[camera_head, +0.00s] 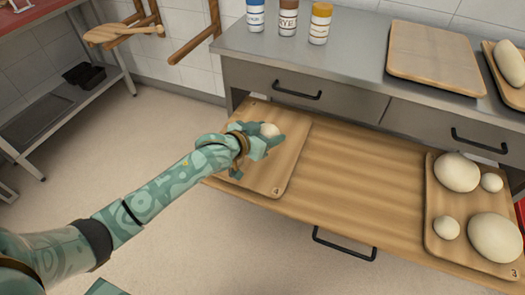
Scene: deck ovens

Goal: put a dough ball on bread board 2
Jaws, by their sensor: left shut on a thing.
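My left gripper (264,142) is shut on a small pale dough ball (270,130). It is over the wooden board marked 4 (291,150); I cannot tell whether the ball touches the board. Board 3 (436,240) lies at the right with two large and two small dough pieces. An empty board (435,50) lies on the steel counter, and I can read no number on it. Another board (490,58) at the right edge holds a large dough piece (510,62). No number 2 is readable on any board. My right gripper is not in view.
Boards 3 and 4 lie on a pulled-out wooden shelf (350,180) below the counter (350,55), with bare room between them. Drawer handles (298,92) stick out above it. Several jars (288,18) stand on the counter's left. A rack (60,100) is at far left.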

